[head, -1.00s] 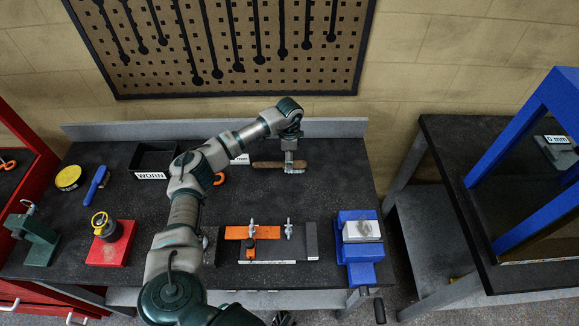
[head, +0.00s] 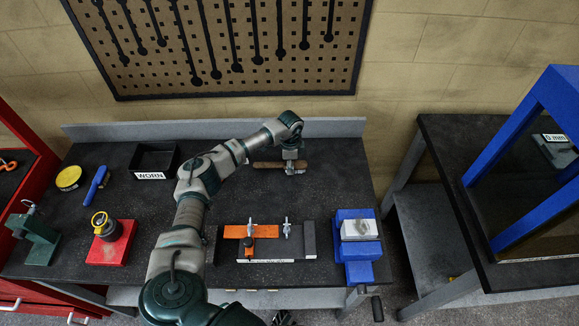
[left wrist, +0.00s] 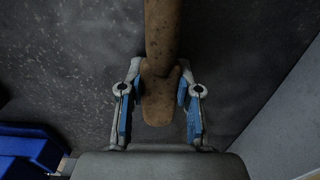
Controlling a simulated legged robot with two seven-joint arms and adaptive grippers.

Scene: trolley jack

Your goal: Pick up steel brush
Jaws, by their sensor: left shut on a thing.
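The steel brush (head: 267,165) has a brown wooden handle and lies across the far part of the dark workbench, near its back edge, in the head view. My left gripper (head: 293,165) reaches down onto it from above, towards its right end. In the left wrist view the brown brush (left wrist: 162,45) runs in from the top, between the two blue-padded fingers of my left gripper (left wrist: 160,95). The gripper is shut on it. Whether the brush is clear of the bench top cannot be told. My right gripper does not show.
A black bin marked WORN (head: 153,157), a blue-handled tool (head: 97,186) and a red block (head: 110,246) stand on the left. An orange-and-grey fixture (head: 265,243) and a blue vise (head: 358,240) are at the front. The bench is clear right of the brush.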

